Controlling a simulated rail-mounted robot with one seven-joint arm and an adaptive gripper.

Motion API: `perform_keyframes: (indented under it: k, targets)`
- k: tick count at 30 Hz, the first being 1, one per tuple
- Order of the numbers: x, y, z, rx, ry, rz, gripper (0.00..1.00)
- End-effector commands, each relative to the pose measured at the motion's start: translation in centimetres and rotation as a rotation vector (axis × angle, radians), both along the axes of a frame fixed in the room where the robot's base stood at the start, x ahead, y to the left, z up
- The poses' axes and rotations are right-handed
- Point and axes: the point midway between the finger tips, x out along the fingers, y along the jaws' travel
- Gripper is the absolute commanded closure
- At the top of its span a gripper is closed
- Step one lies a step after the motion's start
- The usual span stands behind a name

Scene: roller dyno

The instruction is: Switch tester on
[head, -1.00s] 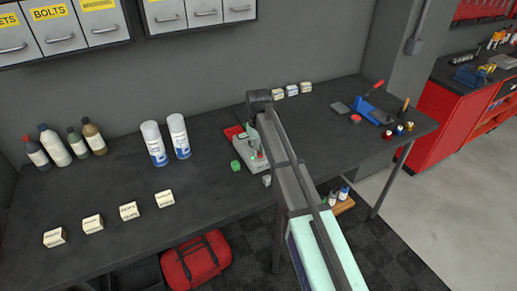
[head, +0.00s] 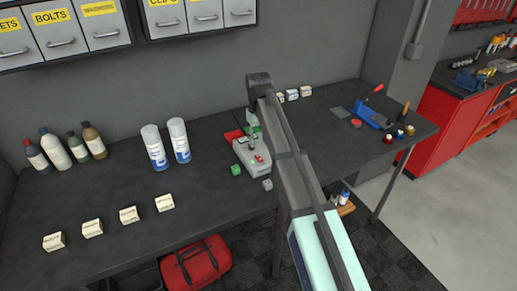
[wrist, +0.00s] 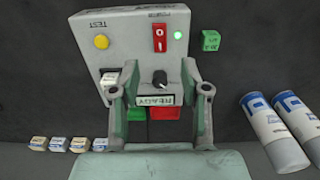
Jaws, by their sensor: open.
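The tester (head: 244,150) is a light grey box on the dark workbench. The wrist view shows its face upside down, with a red power rocker switch (wrist: 160,38) marked 0 and I. A green lamp (wrist: 178,36) glows beside the switch. A yellow TEST button (wrist: 101,41), a black knob (wrist: 160,79) and a READY label (wrist: 154,101) also show. My gripper (wrist: 160,68) is open and empty, its fingers apart on either side of the knob in the picture and short of the switch. In the head view it is small and partly hidden behind my arm.
A green cube (head: 236,169) and a grey cube (head: 267,184) lie near the tester. Two spray cans (head: 179,140) stand to its left. Small boxes (head: 292,95) sit behind, by the wall. Bare bench lies between the cans and the front boxes (head: 129,215).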

Motion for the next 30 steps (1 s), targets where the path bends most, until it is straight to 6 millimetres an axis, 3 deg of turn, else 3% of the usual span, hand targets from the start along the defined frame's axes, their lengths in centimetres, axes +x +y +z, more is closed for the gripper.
perform_keyframes:
  k: [3,9,22,26,30]
  targets:
    - [0.1,0.0,2.1,0.0,-0.002,0.0,0.54]
    - [0.1,0.0,4.0,0.0,0.0,0.0,0.54]
    - [0.0,0.0,4.4,-0.001,0.001,0.0,0.54]
    - [-1.3,-0.8,2.9,0.03,0.018,-0.036,0.54]
    - [-5.2,-2.9,-1.4,0.127,0.074,-0.159,0.54]
